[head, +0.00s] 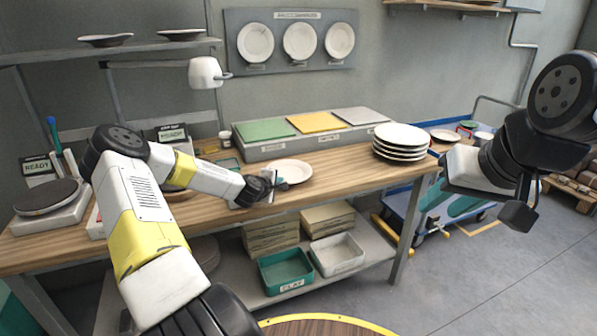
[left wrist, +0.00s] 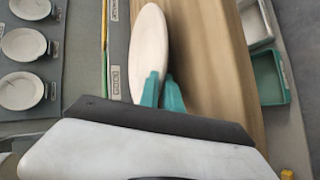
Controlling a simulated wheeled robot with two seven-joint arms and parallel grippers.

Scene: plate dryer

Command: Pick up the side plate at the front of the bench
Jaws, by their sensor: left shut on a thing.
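The side plate (head: 290,171) is a pale round plate at the front of the wooden bench, right of my left gripper (head: 279,184). In the left wrist view the plate (left wrist: 150,45) stretches away from the teal fingertips (left wrist: 161,90). My left gripper is shut on its near rim, with one finger on each side. I cannot tell whether the plate still touches the bench. My right gripper (head: 446,206) is to the right, beyond the bench's end. Its teal fingers look apart and empty.
A stack of several plates (head: 401,138) stands at the bench's right end. Behind the side plate is a long grey block with green, yellow and grey tops (head: 315,122). A grey disc on a stand (head: 47,196) is at left. Teal and white bins (head: 287,272) sit on the lower shelf.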

